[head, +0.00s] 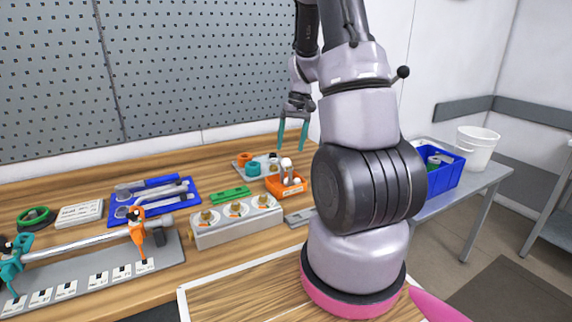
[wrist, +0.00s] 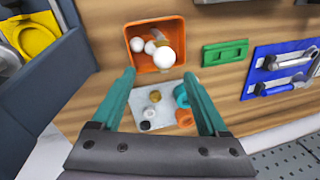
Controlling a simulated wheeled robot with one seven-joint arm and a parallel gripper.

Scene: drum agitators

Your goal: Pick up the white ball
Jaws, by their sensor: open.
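Several white balls sit in or over a small orange tray (wrist: 180,32) in the wrist view. The largest-looking white ball (wrist: 165,57) is near the tray's edge closest to my gripper. Smaller white balls (wrist: 137,44) lie deeper, with a tan piece partly hidden between them. In the head view a white ball (head: 286,162) shows above the others at the orange tray (head: 288,192). My gripper (head: 292,149) has teal fingers, open and empty, above and behind the tray. In the wrist view the fingertips (wrist: 159,73) lie either side of the tray's near edge.
A grey plate (wrist: 158,92) with small orange, teal and other parts is beside the tray. A green block (wrist: 225,52) and a blue tool tray (wrist: 255,75) are nearby. In the head view a grey block with dials (head: 235,222) stands in front. A pegboard (head: 200,70) rises behind.

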